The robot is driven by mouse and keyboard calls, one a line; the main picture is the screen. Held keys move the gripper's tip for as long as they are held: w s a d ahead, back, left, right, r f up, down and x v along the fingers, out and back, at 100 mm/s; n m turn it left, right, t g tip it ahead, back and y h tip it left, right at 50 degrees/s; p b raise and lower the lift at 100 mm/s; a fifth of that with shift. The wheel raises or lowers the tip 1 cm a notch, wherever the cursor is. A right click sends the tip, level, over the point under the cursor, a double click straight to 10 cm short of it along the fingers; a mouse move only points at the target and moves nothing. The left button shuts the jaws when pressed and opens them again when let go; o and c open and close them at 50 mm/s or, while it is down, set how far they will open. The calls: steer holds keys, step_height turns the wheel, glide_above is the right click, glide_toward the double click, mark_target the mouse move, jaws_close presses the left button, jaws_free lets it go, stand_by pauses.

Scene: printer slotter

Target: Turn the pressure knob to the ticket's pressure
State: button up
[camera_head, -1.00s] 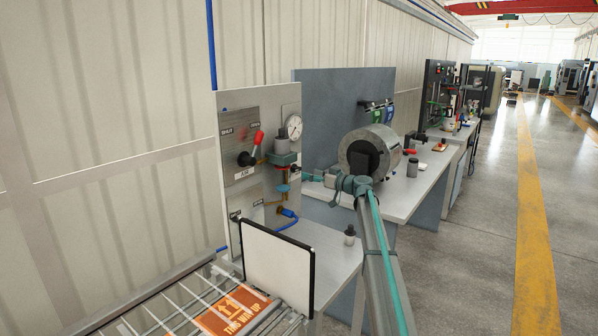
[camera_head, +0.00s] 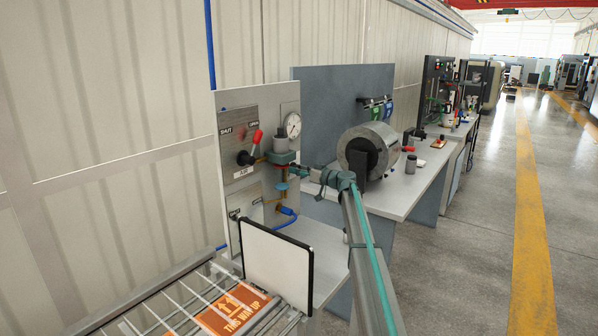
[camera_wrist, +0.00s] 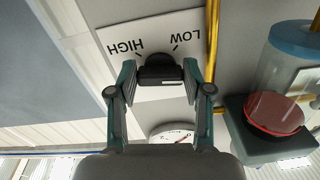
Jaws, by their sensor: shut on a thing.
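In the wrist view, a black knob (camera_wrist: 160,70) sits on a white plate marked HIGH and LOW, seen upside down. The two fingers of my gripper (camera_wrist: 158,82) are shut on it, one on each side. I cannot make out a ticket with a pressure.
A white board (camera_head: 278,262) stands in front. A metal drum (camera_head: 369,147) is on the bench to the right.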

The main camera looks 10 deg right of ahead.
steer(key=shift+c, duration=0.8)
steer(key=shift+f+m+b, duration=0.1)
steer(key=shift+m+b, duration=0.2)
steer(key=shift+b, duration=0.1)
